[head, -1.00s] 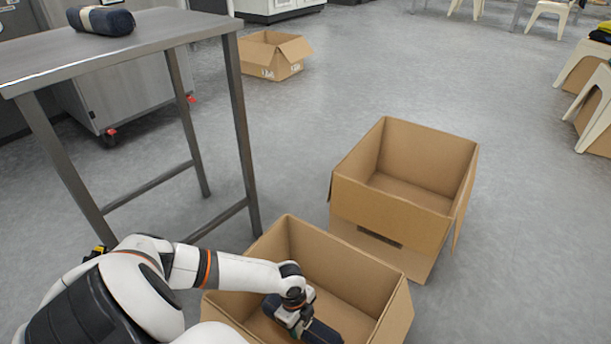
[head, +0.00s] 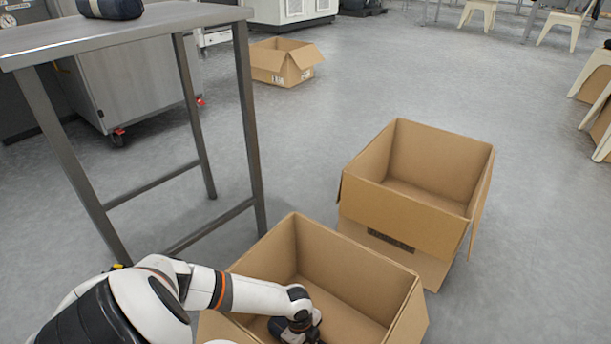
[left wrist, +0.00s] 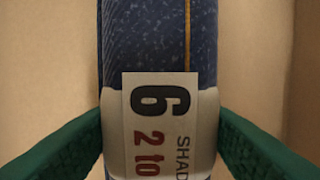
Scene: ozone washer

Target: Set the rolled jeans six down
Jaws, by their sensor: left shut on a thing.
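The rolled jeans (left wrist: 158,40) are dark blue with an orange seam and a pale band, and a label reading 6 faces the left wrist camera. My left gripper (left wrist: 158,135) is shut on the roll, with a green finger on each side of the band. In the head view my left gripper (head: 298,332) is down inside the near open cardboard box (head: 345,262). The arm and the picture's lower edge hide most of the roll there. I cannot tell whether the roll touches the box floor. My right gripper is not in view.
A second open cardboard box (head: 400,218), seen empty, stands behind and right of the near box. A metal table (head: 150,35) at the left bears another dark roll (head: 110,8). A further box (head: 283,65) lies on the floor behind. Open floor lies to the right.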

